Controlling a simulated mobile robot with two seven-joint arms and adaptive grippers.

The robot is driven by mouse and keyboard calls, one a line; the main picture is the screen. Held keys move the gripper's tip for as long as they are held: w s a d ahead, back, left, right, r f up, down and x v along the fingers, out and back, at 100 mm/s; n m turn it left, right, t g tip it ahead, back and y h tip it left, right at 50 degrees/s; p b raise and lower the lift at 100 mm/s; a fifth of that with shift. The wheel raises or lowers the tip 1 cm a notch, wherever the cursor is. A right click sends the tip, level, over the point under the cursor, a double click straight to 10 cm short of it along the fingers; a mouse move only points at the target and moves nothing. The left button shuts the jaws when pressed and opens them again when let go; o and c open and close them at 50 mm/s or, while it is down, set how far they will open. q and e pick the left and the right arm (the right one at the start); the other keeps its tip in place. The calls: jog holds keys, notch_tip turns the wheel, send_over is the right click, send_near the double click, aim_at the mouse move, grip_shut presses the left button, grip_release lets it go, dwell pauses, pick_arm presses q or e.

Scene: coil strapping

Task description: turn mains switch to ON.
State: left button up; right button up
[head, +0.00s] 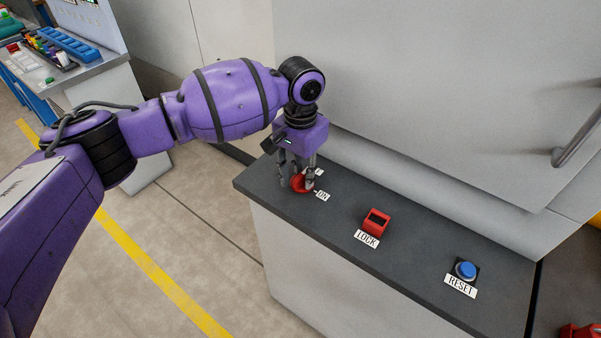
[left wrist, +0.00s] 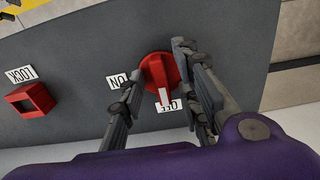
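The mains switch is a red rotary knob (head: 299,184) on the dark counter top, partly hidden by my left gripper in the head view. In the left wrist view the knob (left wrist: 160,72) shows from above, and its white pointer mark lies toward the partly covered OFF label (left wrist: 166,106). The ON label (left wrist: 117,82) sits to one side of the knob. My left gripper (head: 298,180) points down at the switch with its fingers apart, one on each side of the knob. Whether the fingertips touch it is hard to tell. My right gripper is not in view.
A red LOCK block (head: 376,221) and a blue RESET button (head: 465,269) stand further along the counter (head: 420,250). A large grey cabinet (head: 420,80) rises behind it. A workbench with several coloured items (head: 52,48) is at the far left.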

pick_arm(q)
grip_shut()
